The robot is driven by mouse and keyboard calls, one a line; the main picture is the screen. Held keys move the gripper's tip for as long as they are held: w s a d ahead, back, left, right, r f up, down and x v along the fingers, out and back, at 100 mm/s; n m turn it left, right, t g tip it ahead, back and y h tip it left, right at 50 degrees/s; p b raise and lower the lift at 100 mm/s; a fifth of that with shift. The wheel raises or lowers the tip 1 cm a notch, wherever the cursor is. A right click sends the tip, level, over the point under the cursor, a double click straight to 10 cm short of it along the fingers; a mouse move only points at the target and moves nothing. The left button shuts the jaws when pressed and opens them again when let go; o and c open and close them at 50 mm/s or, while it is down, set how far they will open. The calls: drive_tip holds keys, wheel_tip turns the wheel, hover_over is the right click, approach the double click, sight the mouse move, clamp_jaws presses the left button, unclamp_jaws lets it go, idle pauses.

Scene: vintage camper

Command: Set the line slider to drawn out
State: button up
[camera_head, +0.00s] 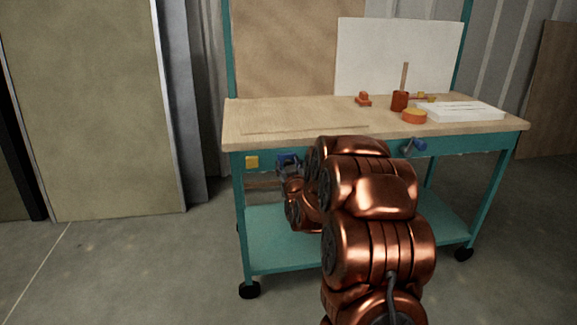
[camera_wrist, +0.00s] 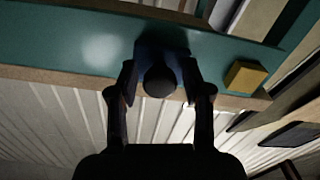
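A blue part with a round dark end (camera_wrist: 160,81) sits on the teal front rail of the workbench in the wrist view. It is likely the line slider, but no label shows. My gripper (camera_wrist: 160,78) has one finger on each side of it. The fingers are spread apart, and I cannot tell whether they touch it. In the head view a blue part (camera_head: 288,160) shows under the left front of the bench top, with my gripper close in front of it. My copper arm hides part of the rail.
A yellow block (camera_head: 252,162) is on the rail just left of the blue part. A blue knob with a lever (camera_head: 415,146) is farther right. The wooden bench top (camera_head: 290,115) carries an orange block, a red cup, an orange roll and a white stack. A teal shelf (camera_head: 275,250) lies below.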

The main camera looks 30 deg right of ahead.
clamp_jaws()
idle(0.4)
